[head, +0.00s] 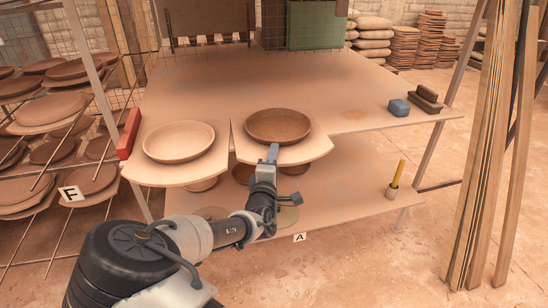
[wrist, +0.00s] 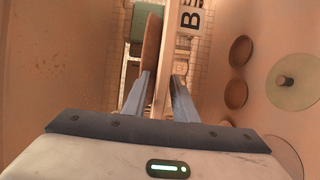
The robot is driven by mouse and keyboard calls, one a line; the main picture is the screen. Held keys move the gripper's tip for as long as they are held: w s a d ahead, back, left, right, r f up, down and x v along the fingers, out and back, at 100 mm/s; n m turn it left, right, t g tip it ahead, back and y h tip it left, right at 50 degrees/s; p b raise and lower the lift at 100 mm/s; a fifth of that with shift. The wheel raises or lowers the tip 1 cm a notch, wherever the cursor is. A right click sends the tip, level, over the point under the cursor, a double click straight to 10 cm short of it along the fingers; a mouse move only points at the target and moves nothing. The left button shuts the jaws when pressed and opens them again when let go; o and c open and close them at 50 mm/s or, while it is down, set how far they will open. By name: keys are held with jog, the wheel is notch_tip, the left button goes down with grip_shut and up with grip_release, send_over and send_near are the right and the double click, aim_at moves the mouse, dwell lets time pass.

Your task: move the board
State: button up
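Two pale boards with angled front corners overhang the table's front edge in the head view. The right board (head: 312,150) carries a dark brown dish (head: 278,126); the left board (head: 170,174) carries a paler dish (head: 179,141). My gripper (head: 273,152) is at the right board's front edge. In the wrist view my gripper (wrist: 164,78) is open, with one finger on each side of a thin pale strip, apparently this board (wrist: 163,85) edge-on. The brown dish (wrist: 151,48) shows beside it. Whether either finger touches the board is unclear.
A red block (head: 129,134) stands by the left board. A rack of dishes (head: 60,110) is left; timber posts (head: 495,150) are right. Mid-table is clear.

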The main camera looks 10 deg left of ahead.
jog(key=shift+o, duration=0.3)
jog(key=shift+s+d, duration=0.1)
jog(key=s+d+p, duration=0.1)
jog(key=s+p, duration=0.1)
jog(key=s, duration=1.5)
jog(key=shift+d+p, duration=0.15)
jog(key=shift+p, duration=0.25)
jog(key=shift+s, duration=0.1)
jog(key=d+f+m+g+h, duration=0.2)
jog(key=d+f+m+g, duration=0.5)
jog(key=m+g, duration=0.2)
jog(key=s+d+r+m+g+y, duration=0.2)
jog(key=s+d+r+m, duration=0.15)
jog(key=r, duration=0.55)
jog(key=s+d+r+m+g+y, duration=0.1)
jog(key=s+d+r+m+y, duration=0.15)
jog(key=d+r, duration=0.45)
jog(key=s+d+r+m+h, duration=0.4)
jog(key=s+d+r, duration=0.5)
jog(key=s+d, duration=0.15)
notch_tip(320, 180, up, 22)
jog(key=d+p, duration=0.1)
jog(key=p, duration=2)
jog(key=shift+s, duration=0.15)
